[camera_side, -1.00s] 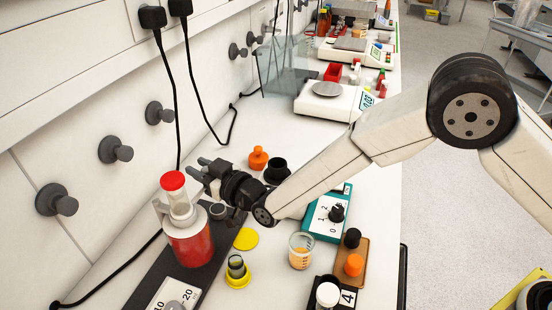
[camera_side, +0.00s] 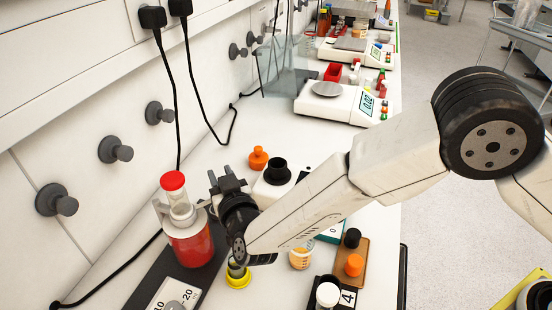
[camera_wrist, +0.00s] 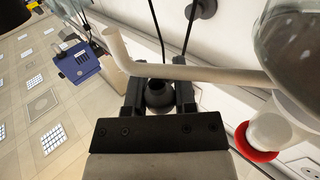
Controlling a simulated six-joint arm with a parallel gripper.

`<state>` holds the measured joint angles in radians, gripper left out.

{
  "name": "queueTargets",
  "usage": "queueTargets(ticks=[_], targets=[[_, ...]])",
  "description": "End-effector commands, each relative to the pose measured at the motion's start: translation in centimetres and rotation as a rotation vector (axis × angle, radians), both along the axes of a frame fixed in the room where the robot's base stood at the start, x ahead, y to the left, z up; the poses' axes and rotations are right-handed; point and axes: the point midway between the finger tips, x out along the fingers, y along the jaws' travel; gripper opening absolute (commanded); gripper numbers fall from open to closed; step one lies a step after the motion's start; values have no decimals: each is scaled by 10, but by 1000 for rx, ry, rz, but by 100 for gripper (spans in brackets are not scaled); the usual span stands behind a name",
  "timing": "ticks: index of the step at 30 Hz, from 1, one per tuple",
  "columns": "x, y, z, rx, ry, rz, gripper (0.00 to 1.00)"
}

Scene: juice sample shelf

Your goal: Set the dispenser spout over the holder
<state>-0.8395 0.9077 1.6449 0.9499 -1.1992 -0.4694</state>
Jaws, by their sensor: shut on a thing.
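The dispenser is a bottle of red liquid (camera_side: 190,247) with a clear neck and red cap (camera_side: 173,181), upright at the left. Its cream spout (camera_wrist: 205,73) crosses the wrist view and bends up to its tip at the left. My gripper (camera_side: 228,181) is beside the bottle, to its right, fingers up. In the wrist view my gripper (camera_wrist: 157,93) is shut at a dark rounded piece below the spout. In the side view the gripper hides the spout. The yellow-ringed holder (camera_side: 238,280) stands in front, its dark cup partly behind my wrist; the spout tip's position over it cannot be told.
A cup of orange juice (camera_side: 301,257) stands right of the holder, partly behind my arm. A brown tray (camera_side: 347,281) holds black and orange stoppers. Balances are farther back.

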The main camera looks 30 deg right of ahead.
Motion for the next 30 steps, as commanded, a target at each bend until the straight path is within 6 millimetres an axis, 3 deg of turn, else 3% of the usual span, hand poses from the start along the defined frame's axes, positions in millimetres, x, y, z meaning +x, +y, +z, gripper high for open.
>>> queueTargets(ticks=[23,24,26,27,30], targets=[[-9,-3,0,1,-2,-97,0],[-8,-3,0,1,-2,-97,46],[-8,-3,0,1,-2,-97,66],[-8,-3,0,1,-2,-97,70],[-9,-3,0,1,-1,-96,70]])
